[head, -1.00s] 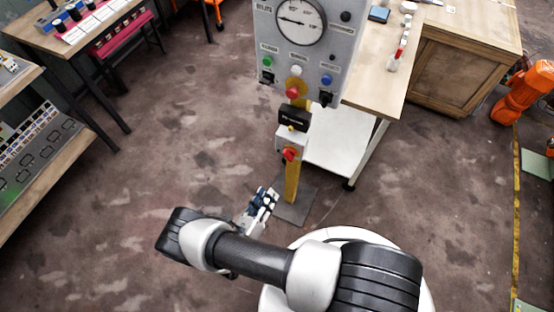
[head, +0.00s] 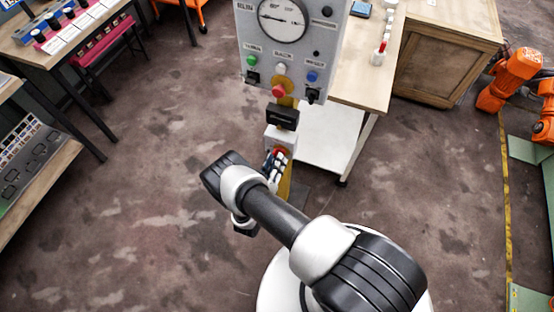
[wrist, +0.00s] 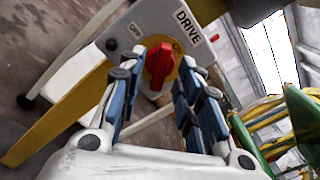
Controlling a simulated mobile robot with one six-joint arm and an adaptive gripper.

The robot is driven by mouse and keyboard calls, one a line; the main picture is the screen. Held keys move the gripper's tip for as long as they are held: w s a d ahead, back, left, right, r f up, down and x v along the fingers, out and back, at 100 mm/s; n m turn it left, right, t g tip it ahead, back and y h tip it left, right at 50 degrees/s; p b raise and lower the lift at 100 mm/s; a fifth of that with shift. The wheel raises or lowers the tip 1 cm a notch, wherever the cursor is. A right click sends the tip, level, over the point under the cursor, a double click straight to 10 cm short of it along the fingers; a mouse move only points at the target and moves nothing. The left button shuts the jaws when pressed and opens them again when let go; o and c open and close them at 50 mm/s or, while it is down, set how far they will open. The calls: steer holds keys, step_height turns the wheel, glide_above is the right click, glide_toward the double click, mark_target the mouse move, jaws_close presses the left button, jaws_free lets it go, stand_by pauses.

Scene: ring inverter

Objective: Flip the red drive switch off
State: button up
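The red drive switch (wrist: 158,66) is a rotary handle on a yellow disc, on the light grey switch box (wrist: 150,18). Its handle stands roughly upright in the wrist view, tilted a little. A DRIVE label (wrist: 188,27) is to its upper right and an OFF label (wrist: 135,30) to its upper left. My gripper (wrist: 160,78) is open, with one blue-padded finger on each side of the handle and visible gaps. In the head view, my gripper (head: 273,164) is at the front of the box and partly hides the red switch (head: 280,152).
The box sits on a yellow post below a grey panel (head: 291,45) with a dial, a red button (head: 278,91) and other controls. A black unit (head: 283,116) is just above the box. A wooden bench (head: 362,80) stands to the right. Floor is clear to the left.

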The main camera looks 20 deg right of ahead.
steer(key=shift+x, duration=0.8)
steer(key=shift+c, duration=0.2)
jaws_close()
